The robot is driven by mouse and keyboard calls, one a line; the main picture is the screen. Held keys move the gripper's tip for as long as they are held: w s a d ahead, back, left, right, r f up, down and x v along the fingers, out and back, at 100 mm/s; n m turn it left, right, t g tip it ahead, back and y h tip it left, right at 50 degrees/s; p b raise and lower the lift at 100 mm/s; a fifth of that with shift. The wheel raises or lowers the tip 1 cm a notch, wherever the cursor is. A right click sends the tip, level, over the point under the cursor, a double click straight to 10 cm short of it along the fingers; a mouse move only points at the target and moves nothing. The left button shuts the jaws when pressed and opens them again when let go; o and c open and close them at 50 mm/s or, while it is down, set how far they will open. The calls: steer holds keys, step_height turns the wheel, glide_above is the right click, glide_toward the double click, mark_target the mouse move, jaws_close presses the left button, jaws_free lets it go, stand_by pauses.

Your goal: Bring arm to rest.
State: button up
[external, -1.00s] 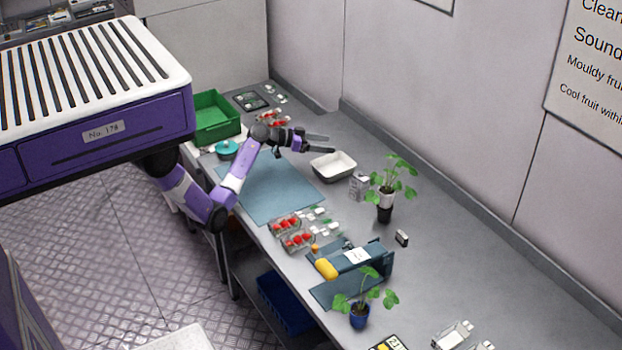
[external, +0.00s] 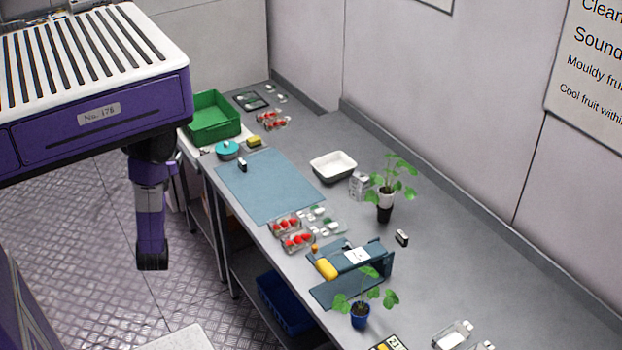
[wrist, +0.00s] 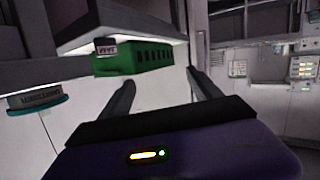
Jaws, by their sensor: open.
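My arm (external: 150,215) hangs folded down beside the bench, below my purple body, in the external view. My gripper is hidden in that view. In the wrist view my gripper (wrist: 158,84) shows two dark fingers spread apart with nothing between them. Beyond the fingers are a green crate (wrist: 135,57) and a teal round thing (wrist: 38,104) at the left.
The grey bench (external: 330,215) runs along the wall and holds a blue mat (external: 270,190), the green crate (external: 212,122), a white tray (external: 333,175), punnets of red berries (external: 297,241) and potted plants (external: 385,205). Open floor (external: 90,240) lies left of my arm.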

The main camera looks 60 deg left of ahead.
steer(key=s+d+f+g, duration=0.2)
steer(key=s+f, duration=0.1)
steer(key=s, duration=0.6)
steer(key=w+d+m+t+h+b, duration=0.15)
steer(key=w+d+m+t, duration=0.35)
steer(key=d, duration=0.6)
steer(key=w+d+m+t+h+b, duration=0.1)
steer(key=w+d+m+t+h, duration=0.15)
steer(key=w+d, duration=0.6)
steer(key=s+d+r+m+h+b, duration=0.1)
steer(key=d+r+m+h, duration=0.1)
steer(key=d, duration=0.7)
steer(key=s+d+r+m+t+h+b, duration=0.1)
steer(key=d+r+m+h, duration=0.1)
steer(key=d, duration=0.8)
steer(key=s+d+r+m+t+h+b, duration=0.1)
steer(key=s+d+r+m+h, duration=0.1)
steer(key=d+h, duration=0.3)
steer(key=d+r, duration=0.1)
steer(key=d, duration=0.3)
steer(key=shift+d+r, duration=0.15)
steer(key=shift+d, duration=0.15)
